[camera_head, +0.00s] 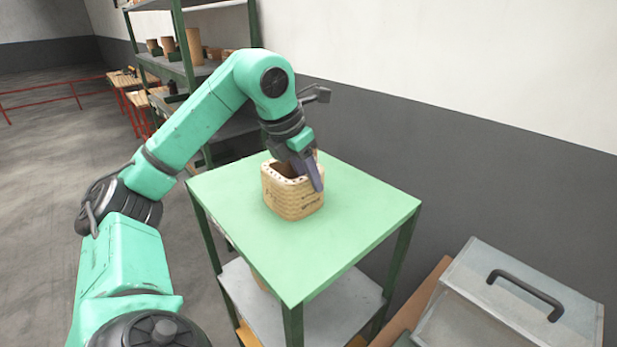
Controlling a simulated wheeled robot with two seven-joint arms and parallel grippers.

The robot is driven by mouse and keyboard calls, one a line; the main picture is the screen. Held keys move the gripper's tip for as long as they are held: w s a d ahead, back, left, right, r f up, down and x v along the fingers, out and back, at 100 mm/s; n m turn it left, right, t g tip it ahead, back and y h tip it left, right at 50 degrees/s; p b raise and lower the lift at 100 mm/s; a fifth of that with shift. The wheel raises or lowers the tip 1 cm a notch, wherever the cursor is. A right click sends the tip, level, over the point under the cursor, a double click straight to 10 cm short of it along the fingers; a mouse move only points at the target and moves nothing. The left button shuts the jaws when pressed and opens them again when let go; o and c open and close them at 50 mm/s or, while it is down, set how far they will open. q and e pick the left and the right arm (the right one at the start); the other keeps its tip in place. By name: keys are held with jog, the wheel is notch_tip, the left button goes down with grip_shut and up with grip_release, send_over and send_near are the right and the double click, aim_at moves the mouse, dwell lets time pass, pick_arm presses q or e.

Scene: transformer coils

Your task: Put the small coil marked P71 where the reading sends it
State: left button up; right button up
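A small tan coil (285,200), hollow and square with rounded corners, stands upright on the green top (340,245) of a small table. It has dark marks on its front side, too small to read. My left gripper (308,178) reaches down over the coil's right part from behind. One finger shows against the right wall of the coil; the other is hidden, so I cannot tell whether the gripper is closed on the wall. My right gripper is not in view.
The table's front and right top is clear; a grey lower shelf (340,308) is below. A grey case with a black handle (525,292) stands at lower right. A green-framed rack (215,72) with several coils stands behind at left, near wooden benches and red rails (50,101).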

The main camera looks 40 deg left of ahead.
pick_arm(q)
jog(key=shift+o, duration=0.2)
jog(key=shift+r, duration=0.2)
jog(key=p+v, duration=0.5)
jog(key=v, duration=0.7)
jog(key=shift+p, duration=0.4)
jog(key=shift+f, duration=0.1)
jog(key=shift+s, duration=0.1)
